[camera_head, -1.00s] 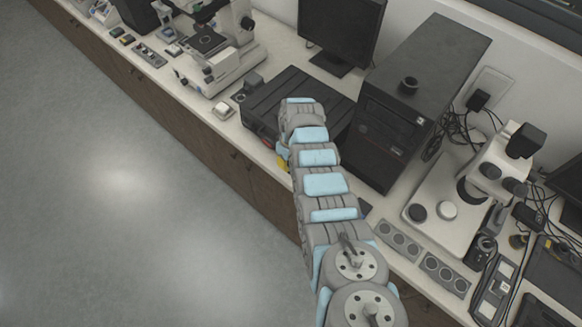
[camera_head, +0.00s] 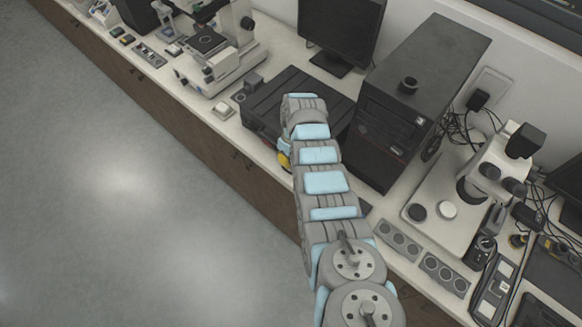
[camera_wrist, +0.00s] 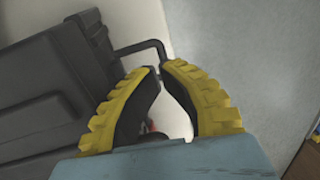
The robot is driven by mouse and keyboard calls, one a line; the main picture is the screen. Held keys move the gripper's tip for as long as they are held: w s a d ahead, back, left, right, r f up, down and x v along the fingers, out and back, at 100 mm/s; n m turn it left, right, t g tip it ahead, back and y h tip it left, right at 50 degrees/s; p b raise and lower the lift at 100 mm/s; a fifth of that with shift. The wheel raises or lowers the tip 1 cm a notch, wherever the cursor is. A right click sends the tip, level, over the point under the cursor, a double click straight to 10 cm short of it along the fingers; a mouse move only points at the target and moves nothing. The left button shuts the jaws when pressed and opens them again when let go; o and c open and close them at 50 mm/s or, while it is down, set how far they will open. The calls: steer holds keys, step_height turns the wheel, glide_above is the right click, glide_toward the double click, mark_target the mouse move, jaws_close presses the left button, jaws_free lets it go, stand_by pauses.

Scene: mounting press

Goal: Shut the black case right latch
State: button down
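The black case (camera_head: 285,95) lies on the counter beside the computer tower, partly hidden behind my arm. In the wrist view the case (camera_wrist: 50,75) fills the left side, with a dark bar-like handle (camera_wrist: 140,47) jutting from it. A raised dark block (camera_wrist: 45,118) on the case's side may be a latch; I cannot tell whether it is open or shut. My gripper (camera_wrist: 159,70) has yellow fingers with black pads. Its tips are together with nothing seen between them, just below the handle in the picture. In the head view my gripper (camera_head: 284,160) is mostly hidden at the case's front.
A black computer tower (camera_head: 405,110) stands right of the case and a monitor (camera_head: 340,30) behind it. A white microscope (camera_head: 215,60) stands to the left, another (camera_head: 470,190) to the right. A small white item (camera_head: 222,111) lies near the counter edge. The floor is clear.

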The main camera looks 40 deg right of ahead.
steer(key=shift+d, duration=0.1)
stand_by(0.3)
steer(key=shift+d+r, duration=0.2)
steer(key=shift+r, duration=0.1)
steer(key=c, duration=1.3)
jaws_free()
steer(key=shift+r, duration=0.1)
steer(key=r+p, duration=0.2)
steer(key=r, duration=0.1)
steer(key=r+p, duration=0.2)
steer(key=r, duration=0.2)
steer(key=shift+a+p, duration=0.2)
steer(key=shift+p, duration=0.2)
steer(key=shift+w+f, duration=0.15)
